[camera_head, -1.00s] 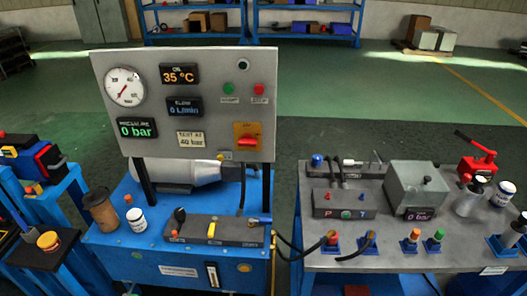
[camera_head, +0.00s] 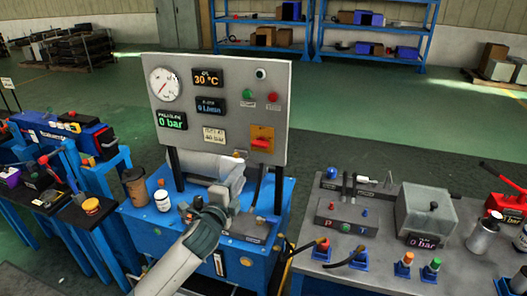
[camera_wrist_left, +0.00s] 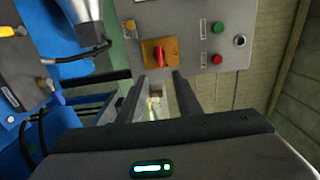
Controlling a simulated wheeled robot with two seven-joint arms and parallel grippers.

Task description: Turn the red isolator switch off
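The red isolator switch (camera_head: 260,143) is a red handle on an orange-yellow plate, low on the right of the grey upright panel (camera_head: 220,70). Its handle lies level in the head view. My left gripper (camera_head: 232,174) is in front of the panel, below and left of the switch. In the left wrist view, the red handle (camera_wrist_left: 158,56) shows beyond the fingertips, and the gripper (camera_wrist_left: 159,88) is open with its two fingers apart. The fingers look empty and clear of the handle. My right gripper is not in view.
Green (camera_head: 247,94) and red (camera_head: 272,97) push buttons sit above the switch. A grey bench (camera_head: 385,215) with a box and fittings stands at the right.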

